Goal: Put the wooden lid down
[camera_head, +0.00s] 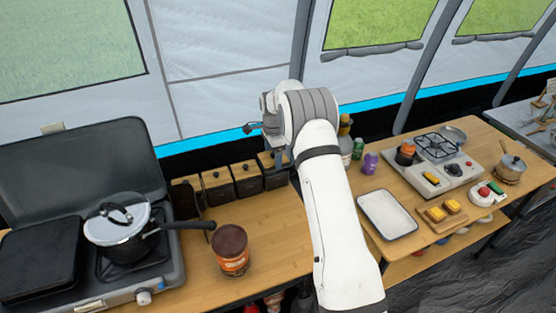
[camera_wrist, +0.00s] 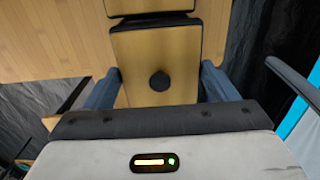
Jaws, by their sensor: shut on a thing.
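The wooden lid (camera_wrist: 140,60) is a tan square with a dark edge and a round black knob. In the wrist view it lies between the two blue-grey fingers of my gripper (camera_wrist: 160,86), one at each side edge. My gripper is shut on it. In the head view my gripper is at the right end of the row of dark canisters, and my arm hides part of that spot. I cannot tell whether the lid rests on the end canister or hangs just above it.
Dark canisters with wooden lids (camera_head: 215,178) stand in a row along the back of the wooden counter (camera_head: 195,275). A pressure cooker (camera_head: 118,228) is on the stove at left, near an orange-brown tin (camera_head: 231,252). A white tray (camera_head: 387,214) lies right of my arm.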

